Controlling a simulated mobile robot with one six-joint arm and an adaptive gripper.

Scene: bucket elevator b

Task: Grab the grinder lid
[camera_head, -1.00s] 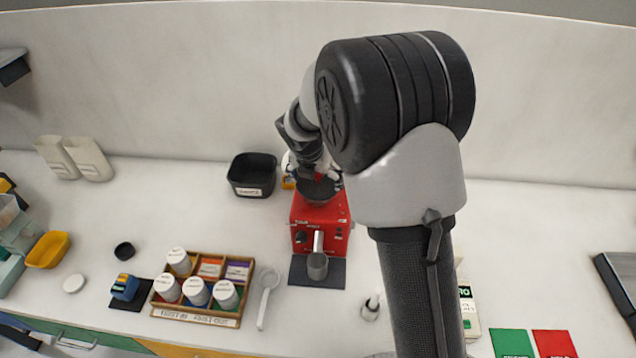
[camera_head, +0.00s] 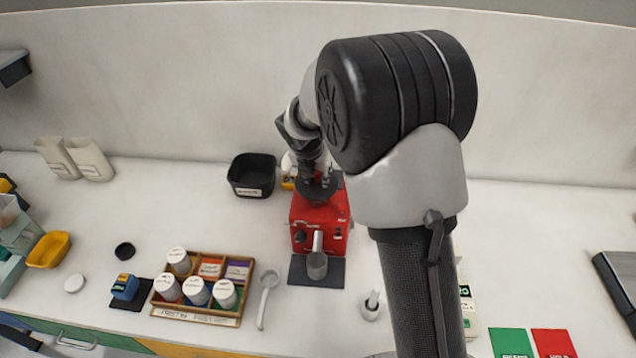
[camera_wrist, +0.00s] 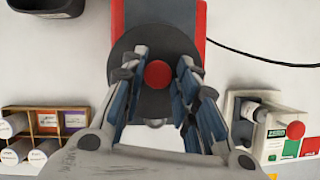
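The grinder is a red machine (camera_head: 319,222) on the counter, with a metal cup (camera_head: 317,264) at its front. Its lid is a dark round disc (camera_wrist: 157,98) with a red knob (camera_wrist: 158,74) in the middle, seen on top of the grinder in the wrist view. My gripper (camera_wrist: 161,68) is open over the lid, one finger on each side of the knob, with visible gaps between fingers and knob. In the head view, my gripper (camera_head: 317,178) covers the knob and part of the lid.
A black bin (camera_head: 252,175) stands left behind the grinder. A wooden tray (camera_head: 203,315) of jars and a white spoon (camera_head: 267,296) lie to the front left. A pale machine (camera_wrist: 262,122) stands to the right. The counter between is mostly clear.

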